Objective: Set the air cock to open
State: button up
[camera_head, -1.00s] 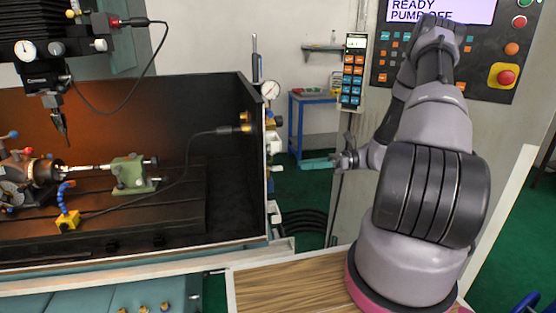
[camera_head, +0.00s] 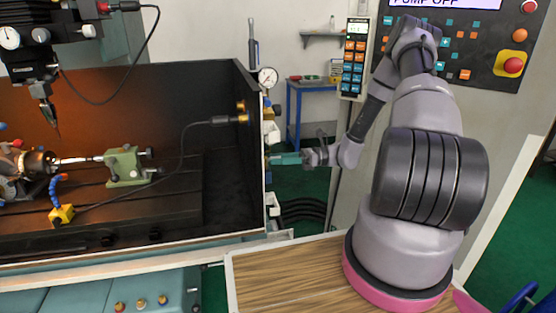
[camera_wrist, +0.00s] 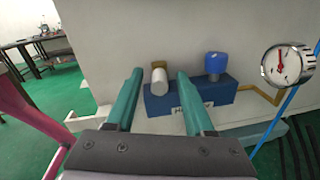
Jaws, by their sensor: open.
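In the wrist view a blue block (camera_wrist: 190,97) sits low on a pale wall panel, with a partly hidden label. On it are a light grey cylindrical handle (camera_wrist: 159,82) with a brass part behind, and a blue knob (camera_wrist: 213,65) to the right. I take the grey handle for the air cock, but cannot be sure. My gripper (camera_wrist: 160,73) is open, its two teal fingers on either side of the grey handle in the picture; contact cannot be told. In the head view my gripper (camera_head: 272,159) points left at the enclosure's right side.
A pressure gauge (camera_wrist: 288,65) stands right of the block, with a brass pipe (camera_wrist: 262,93) and blue hose nearby. In the head view are the dark machine enclosure (camera_head: 225,95), a hanging pendant (camera_head: 353,62) and a control panel (camera_head: 470,45). Green floor lies below my forearm.

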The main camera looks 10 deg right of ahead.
jog(key=shift+a, duration=0.15)
grip_shut()
jog(key=shift+w+n+g, duration=0.3)
jog(key=shift+n+g, duration=0.5)
jog(key=shift+g, duration=0.5)
grip_release()
jog(key=d, duration=1.1)
